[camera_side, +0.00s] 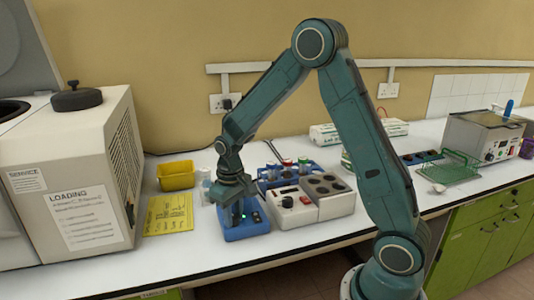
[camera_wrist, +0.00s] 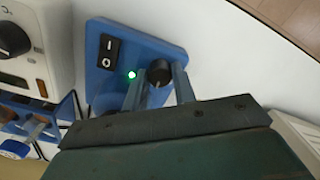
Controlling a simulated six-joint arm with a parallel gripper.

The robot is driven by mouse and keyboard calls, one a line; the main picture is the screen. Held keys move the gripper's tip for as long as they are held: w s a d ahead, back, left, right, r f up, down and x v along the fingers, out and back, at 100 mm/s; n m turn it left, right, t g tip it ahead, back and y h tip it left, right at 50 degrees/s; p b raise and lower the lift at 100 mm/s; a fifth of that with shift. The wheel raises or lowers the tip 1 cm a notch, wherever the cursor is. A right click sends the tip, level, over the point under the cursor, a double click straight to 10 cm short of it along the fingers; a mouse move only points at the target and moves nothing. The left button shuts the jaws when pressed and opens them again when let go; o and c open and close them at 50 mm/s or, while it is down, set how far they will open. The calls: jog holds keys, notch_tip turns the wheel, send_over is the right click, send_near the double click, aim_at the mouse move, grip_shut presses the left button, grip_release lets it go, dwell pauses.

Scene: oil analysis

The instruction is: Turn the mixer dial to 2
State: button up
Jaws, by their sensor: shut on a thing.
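The mixer is a blue box (camera_wrist: 140,48) with a black rocker switch (camera_wrist: 109,51), a lit green light (camera_wrist: 131,75) and a round black dial (camera_wrist: 159,71). It also shows in the side view (camera_side: 256,229), on the white bench. My gripper (camera_wrist: 158,76) is shut on the dial, with one finger on each side of it. In the side view my gripper (camera_side: 237,212) points down at the mixer from above and hides the dial. No scale numbers are readable, so I cannot tell the dial's setting.
A white heating block (camera_side: 311,203) with a red knob stands right beside the mixer. A small bottle (camera_side: 206,187), a yellow tray (camera_side: 176,176) and a yellow sheet (camera_side: 169,213) lie to its left. A large white machine (camera_side: 75,165) stands further left.

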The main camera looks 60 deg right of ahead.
aim_at(234, 217)
jog(key=shift+m, duration=0.4)
jog(key=o, duration=0.7)
jog(key=shift+r, duration=0.1)
jog(key=shift+r, duration=6.85)
